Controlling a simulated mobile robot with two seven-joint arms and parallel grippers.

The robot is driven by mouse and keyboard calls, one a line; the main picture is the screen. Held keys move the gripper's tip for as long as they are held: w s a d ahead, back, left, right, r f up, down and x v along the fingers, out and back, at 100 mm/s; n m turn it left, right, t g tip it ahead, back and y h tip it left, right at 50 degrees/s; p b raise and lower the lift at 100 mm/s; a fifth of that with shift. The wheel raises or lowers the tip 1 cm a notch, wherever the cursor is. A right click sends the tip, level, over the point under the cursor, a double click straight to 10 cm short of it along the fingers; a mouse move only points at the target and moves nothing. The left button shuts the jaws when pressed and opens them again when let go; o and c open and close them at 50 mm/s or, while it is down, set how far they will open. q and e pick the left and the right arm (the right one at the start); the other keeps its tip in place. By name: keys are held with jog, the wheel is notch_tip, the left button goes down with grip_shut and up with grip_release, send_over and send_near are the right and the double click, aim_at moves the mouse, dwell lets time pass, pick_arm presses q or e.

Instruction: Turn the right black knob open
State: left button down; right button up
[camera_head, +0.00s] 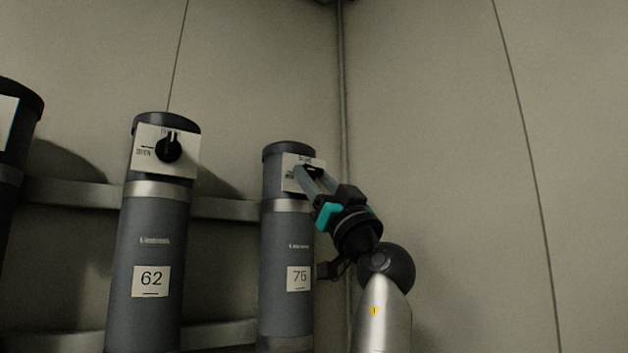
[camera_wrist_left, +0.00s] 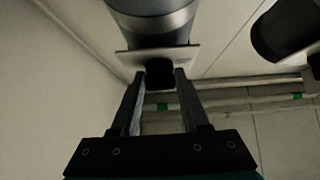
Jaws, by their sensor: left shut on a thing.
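My right gripper is not in view.
Another grey cylinder (camera_head: 150,250), labelled 62, stands to the left with its own black knob (camera_head: 169,148) on a plate reading OPEN. A third cylinder (camera_head: 20,105) is cut off at the left edge. A metal rail (camera_head: 75,193) runs behind them. The right wall is bare.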

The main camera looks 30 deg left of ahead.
pick_arm(q)
jog(key=shift+s+d+r, duration=0.25)
jog(key=shift+d+r, duration=0.05)
jog(key=shift+r, duration=0.05)
jog(key=c, duration=0.6)
grip_release()
jog(key=shift+s+d, duration=0.1)
jog(key=shift+d, duration=0.05)
jog(key=shift+o, duration=1)
jog(key=shift+f, duration=0.15)
jog(key=shift+f, duration=0.1)
jog(key=shift+f, duration=0.3)
jog(key=v, duration=1.4)
jog(key=shift+d+f, duration=0.15)
jog(key=shift+d, duration=0.05)
